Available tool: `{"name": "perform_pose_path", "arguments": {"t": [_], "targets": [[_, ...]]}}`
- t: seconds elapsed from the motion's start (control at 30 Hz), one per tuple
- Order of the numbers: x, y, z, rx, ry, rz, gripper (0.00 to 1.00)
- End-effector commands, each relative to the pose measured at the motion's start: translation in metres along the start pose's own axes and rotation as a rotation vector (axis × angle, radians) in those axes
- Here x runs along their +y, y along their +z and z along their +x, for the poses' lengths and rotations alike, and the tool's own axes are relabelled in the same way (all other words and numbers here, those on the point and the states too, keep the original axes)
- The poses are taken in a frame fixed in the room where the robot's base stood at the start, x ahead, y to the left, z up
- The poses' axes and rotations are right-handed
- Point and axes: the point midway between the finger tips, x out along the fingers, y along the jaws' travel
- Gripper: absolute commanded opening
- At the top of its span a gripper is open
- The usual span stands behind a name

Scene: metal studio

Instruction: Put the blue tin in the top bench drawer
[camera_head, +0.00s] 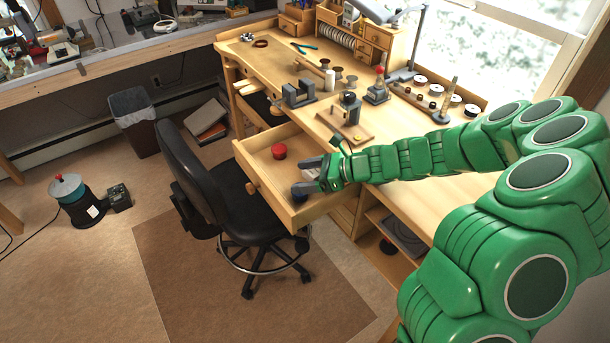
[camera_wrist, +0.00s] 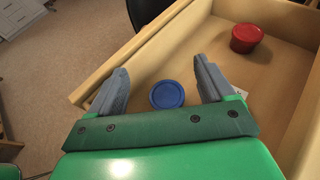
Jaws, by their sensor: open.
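The blue tin (camera_wrist: 167,94) is round and sits inside the open bench drawer (camera_wrist: 140,48), close to its front wall. It lies between the two fingers of my gripper (camera_wrist: 160,68), with a gap on each side. My gripper is open and holds nothing. In the head view my gripper (camera_head: 305,175) reaches into the right part of the pulled-out top drawer (camera_head: 318,208). The tin is mostly hidden by the fingers there.
A red tin (camera_head: 279,151) stands in the drawer farther left; it also shows in the wrist view (camera_wrist: 246,38). The bench top (camera_head: 285,60) carries tools and spools. A black chair (camera_head: 190,165) stands close to the drawer front. The middle of the drawer floor is clear.

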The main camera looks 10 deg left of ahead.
Motion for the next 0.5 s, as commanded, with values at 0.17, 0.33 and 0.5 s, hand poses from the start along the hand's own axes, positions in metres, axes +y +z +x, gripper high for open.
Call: {"name": "perform_pose_path", "arguments": {"t": [0.17,0.33,0.5], "targets": [[0.002,0.007,-0.003,0.004,0.003,0.003,0.81],[0.001,0.008,-0.025,0.001,0.001,0.003,0.81],[0.001,0.02,-0.039,0.002,0.001,0.0,0.81]]}}
